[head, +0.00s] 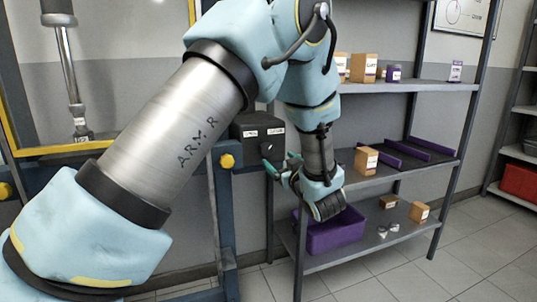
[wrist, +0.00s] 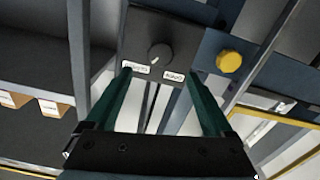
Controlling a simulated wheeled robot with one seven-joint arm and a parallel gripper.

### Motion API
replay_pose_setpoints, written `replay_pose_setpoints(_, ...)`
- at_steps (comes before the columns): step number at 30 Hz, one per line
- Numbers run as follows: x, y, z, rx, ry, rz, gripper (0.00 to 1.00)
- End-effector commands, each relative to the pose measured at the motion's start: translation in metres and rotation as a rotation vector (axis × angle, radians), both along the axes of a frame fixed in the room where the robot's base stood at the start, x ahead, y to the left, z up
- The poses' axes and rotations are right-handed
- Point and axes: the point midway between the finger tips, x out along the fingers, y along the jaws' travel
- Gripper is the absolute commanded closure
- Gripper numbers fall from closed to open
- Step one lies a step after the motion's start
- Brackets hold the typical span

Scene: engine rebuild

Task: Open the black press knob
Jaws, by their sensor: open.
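The black press knob (wrist: 159,53) is a small round dial with a light pointer line. It sits on a dark control box (wrist: 185,30) that has two white labels below the knob in the wrist view. In the head view the control box (head: 247,125) is on the blue press frame. My gripper (head: 280,162) is open and empty, just right of and below the box. In the wrist view the green fingers of my gripper (wrist: 158,74) are spread, with their tips either side of the labels. The knob lies beyond the tips, between their lines; contact is not visible.
A yellow knob (wrist: 229,62) sits on the press frame beside the box. A grey shelf rack (head: 407,86) with cartons and purple trays stands close to my gripper. A purple bin (head: 330,237) is below it. Open floor (head: 470,255) is at the right.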

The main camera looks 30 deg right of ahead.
Motion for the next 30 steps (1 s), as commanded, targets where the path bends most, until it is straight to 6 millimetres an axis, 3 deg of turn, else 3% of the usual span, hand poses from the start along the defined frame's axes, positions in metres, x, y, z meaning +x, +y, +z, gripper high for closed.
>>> replay_pose_setpoints(6, 0.043, -0.004, 0.002, 0.0, -0.001, 0.002, 0.13)
replay_pose_setpoints(13, 0.076, -0.008, 0.001, 0.0, 0.001, 0.001, 0.13)
replay_pose_setpoints(26, 0.087, -0.01, 0.0, 0.001, 0.002, -0.001, 0.13)
replay_pose_setpoints(30, 0.087, -0.01, 0.0, 0.001, 0.002, -0.001, 0.27)
